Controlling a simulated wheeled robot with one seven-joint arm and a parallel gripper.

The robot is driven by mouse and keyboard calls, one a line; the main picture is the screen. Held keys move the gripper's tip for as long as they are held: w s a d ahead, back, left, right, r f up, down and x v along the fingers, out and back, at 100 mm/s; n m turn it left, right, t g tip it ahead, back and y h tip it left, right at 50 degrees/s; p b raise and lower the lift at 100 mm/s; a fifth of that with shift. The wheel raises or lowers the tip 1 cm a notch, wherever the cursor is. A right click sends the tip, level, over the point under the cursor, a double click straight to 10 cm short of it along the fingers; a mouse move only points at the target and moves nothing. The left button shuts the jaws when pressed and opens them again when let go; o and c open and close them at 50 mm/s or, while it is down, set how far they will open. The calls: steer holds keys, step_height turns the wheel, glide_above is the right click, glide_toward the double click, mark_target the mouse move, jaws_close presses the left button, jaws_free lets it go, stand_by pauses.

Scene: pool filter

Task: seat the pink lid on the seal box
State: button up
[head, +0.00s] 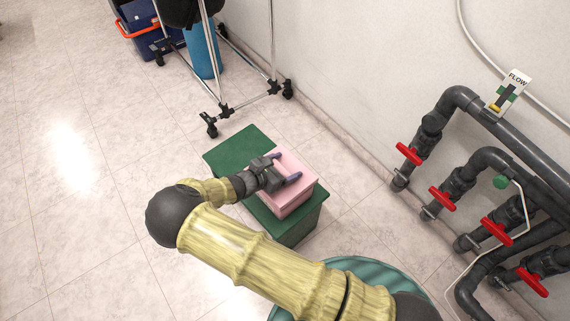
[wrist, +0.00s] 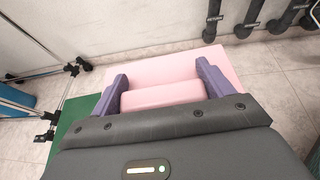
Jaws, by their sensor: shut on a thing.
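The pink lid (head: 300,170) is the flat top of a pink block on a green bench. It also shows in the wrist view (wrist: 165,68), with a raised pink grip bar (wrist: 162,96) on it. My gripper (head: 287,168) reaches in from the left over the lid. In the wrist view, its purple fingers (wrist: 162,76) stand at both ends of the bar and are shut on it. The pink side below the lid (head: 298,203) appears to be the seal box. I cannot tell whether a gap remains between lid and box.
The green bench (head: 238,148) has bare top to the left and back. A wheeled metal rack (head: 222,108) stands behind. Dark pipes with red valve handles (head: 442,198) run along the right wall. A teal ribbed round thing (head: 372,268) is at the bottom. The left floor is clear.

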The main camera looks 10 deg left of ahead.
mark_target(285, 170)
steer(key=shift+w+f+b, duration=0.15)
steer(key=shift+f+b, duration=0.4)
steer(key=shift+f, duration=0.95)
steer(key=shift+d, duration=0.15)
steer(key=shift+s+a+p, duration=0.3)
steer(key=shift+a, duration=0.05)
steer(key=shift+w+d+f, duration=0.1)
steer(key=shift+f, duration=0.2)
steer(key=o, duration=1.1)
steer(key=shift+o, duration=0.2)
